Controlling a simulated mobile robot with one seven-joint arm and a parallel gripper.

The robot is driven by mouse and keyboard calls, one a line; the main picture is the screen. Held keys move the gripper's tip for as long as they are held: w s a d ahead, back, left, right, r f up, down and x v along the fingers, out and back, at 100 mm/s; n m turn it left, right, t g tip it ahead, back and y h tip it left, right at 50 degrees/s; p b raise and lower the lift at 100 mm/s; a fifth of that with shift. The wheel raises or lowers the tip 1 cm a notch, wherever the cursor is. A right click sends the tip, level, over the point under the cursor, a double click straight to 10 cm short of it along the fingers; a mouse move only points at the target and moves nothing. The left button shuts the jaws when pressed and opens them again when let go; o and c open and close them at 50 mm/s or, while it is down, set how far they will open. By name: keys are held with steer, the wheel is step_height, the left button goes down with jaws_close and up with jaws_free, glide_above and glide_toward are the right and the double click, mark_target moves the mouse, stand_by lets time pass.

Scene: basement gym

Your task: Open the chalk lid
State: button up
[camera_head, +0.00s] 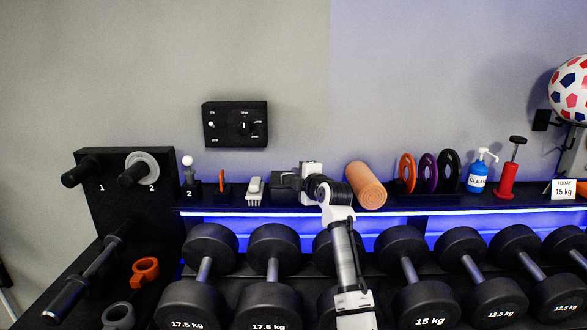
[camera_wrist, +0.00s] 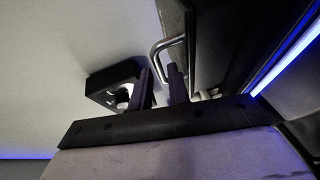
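My gripper (camera_head: 279,180) is at the back shelf, pointing left in the head view. In the wrist view its two dark fingers (camera_wrist: 162,82) stand a little apart, with a gap between them. A bent silver handle (camera_wrist: 166,46) is on a dark box-like panel (camera_wrist: 205,45), probably the chalk container. One end of the handle is at the gap between the fingertips; I cannot tell whether they touch it. No lid edge can be made out. In the head view I cannot pick out the chalk container; the gripper and arm may hide it.
A white brush-like item (camera_head: 255,190) stands on the shelf (camera_head: 225,209) left of my gripper. An orange foam roller (camera_head: 366,186) lies close on the right. A black control panel (camera_head: 235,124) hangs on the wall above. Dumbbells (camera_head: 272,247) fill the rack below.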

mark_target(294, 174)
steer(key=shift+p+x, duration=0.5)
steer(key=shift+x, duration=1.3)
jaws_close()
